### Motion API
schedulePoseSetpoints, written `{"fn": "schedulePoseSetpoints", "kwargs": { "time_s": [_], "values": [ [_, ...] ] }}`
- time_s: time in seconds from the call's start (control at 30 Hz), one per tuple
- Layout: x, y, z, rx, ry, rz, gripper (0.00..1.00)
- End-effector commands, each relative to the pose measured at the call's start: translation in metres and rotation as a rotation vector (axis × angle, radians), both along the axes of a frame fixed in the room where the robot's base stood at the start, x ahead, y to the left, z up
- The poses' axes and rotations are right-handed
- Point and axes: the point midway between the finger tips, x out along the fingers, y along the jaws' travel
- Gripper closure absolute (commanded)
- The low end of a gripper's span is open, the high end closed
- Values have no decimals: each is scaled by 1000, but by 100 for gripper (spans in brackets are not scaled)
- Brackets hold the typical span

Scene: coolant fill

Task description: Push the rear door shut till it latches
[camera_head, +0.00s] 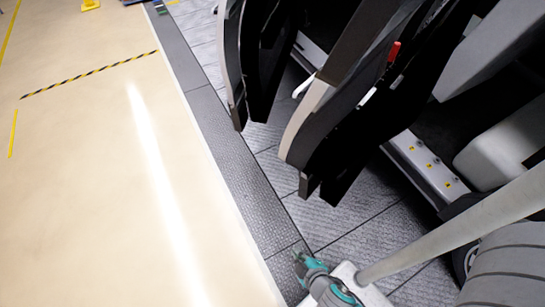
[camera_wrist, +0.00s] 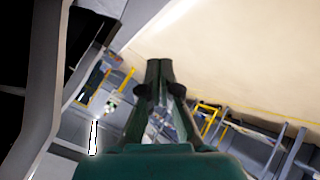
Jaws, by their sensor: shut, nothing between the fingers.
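Two car doors stand swung open in the head view. The nearer one, apparently the rear door (camera_head: 312,122), has a pale and dark edge and a black inner side with a red mark. The other door (camera_head: 232,60) stands beyond it, up and to the left. My gripper (camera_head: 299,256) is low in the head view, below the nearer door and apart from it in the picture. In the wrist view my gripper (camera_wrist: 159,66) has its fingers together with nothing between them. A grey and black panel on the left there may be part of the car.
The car's door sill (camera_head: 428,165) and pale seats (camera_head: 505,140) show at the right. Grey tiled flooring (camera_head: 340,225) lies under the doors. The beige floor (camera_head: 100,180) on the left is clear, with a striped line and yellow marks.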

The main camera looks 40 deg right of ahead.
Motion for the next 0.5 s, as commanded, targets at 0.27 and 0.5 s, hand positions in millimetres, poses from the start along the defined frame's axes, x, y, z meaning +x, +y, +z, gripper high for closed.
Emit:
{"fn": "schedulePoseSetpoints", "kwargs": {
  "time_s": [0.27, 0.5],
  "values": [
    [79, -33, -36, -322, 131, -68, 100],
    [148, -52, -22, -591, 204, -199, 100]
  ]
}}
